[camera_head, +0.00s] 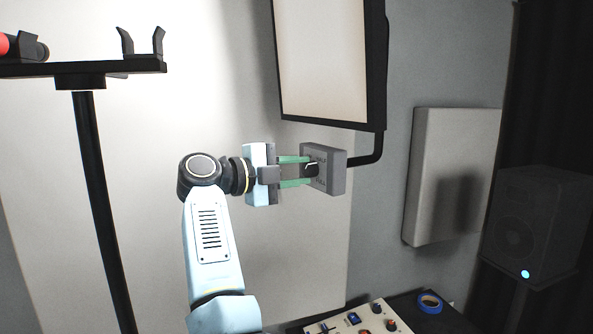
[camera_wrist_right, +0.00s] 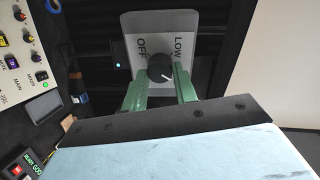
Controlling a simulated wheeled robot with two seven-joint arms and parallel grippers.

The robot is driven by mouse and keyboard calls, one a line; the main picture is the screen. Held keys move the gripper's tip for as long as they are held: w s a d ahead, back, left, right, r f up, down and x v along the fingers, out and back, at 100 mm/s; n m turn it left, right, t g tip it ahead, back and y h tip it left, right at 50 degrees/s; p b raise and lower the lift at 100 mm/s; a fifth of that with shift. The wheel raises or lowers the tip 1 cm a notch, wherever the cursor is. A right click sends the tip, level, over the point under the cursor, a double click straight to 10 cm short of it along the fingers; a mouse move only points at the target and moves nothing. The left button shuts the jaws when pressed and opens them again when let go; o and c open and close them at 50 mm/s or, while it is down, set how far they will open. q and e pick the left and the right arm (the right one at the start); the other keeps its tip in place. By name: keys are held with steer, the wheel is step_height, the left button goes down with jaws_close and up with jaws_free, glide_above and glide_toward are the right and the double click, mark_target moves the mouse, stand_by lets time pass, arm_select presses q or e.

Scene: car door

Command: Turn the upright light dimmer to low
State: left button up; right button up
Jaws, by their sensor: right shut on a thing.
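The light dimmer is a grey box (camera_head: 337,172) on a black bent arm below a framed light panel (camera_head: 325,60). In the right wrist view its light grey face (camera_wrist_right: 147,24) carries the words OFF and LOW, and it has a round black knob (camera_wrist_right: 160,68) with a white pointer line. The line points down and to the right in that view. My right gripper (camera_head: 303,170) is at the dimmer face, its green fingers (camera_wrist_right: 161,88) shut on the knob from both sides. Part of the knob is hidden between the fingers. My left gripper is not in view.
A mixing console (camera_head: 357,319) and a blue tape roll (camera_head: 430,302) lie on the dark desk below. A black stand (camera_head: 92,190) with a forked holder is at left. A wall panel (camera_head: 452,175) and a speaker (camera_head: 535,225) are at right.

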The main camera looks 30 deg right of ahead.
steer(key=n, duration=0.7)
steer(key=shift+n+g, duration=0.3)
steer(key=shift+n, duration=0.1)
steer(key=n, duration=0.3)
steer(key=shift+w, duration=0.1)
steer(key=shift+n+h, duration=0.3)
steer(key=shift+n, duration=1.8)
steer(key=o, duration=1)
steer(key=shift+c, duration=0.2)
steer(key=a+b, duration=0.2)
steer(key=a, duration=0.5)
steer(key=shift+w+a, duration=0.2)
steer(key=shift+a, duration=0.05)
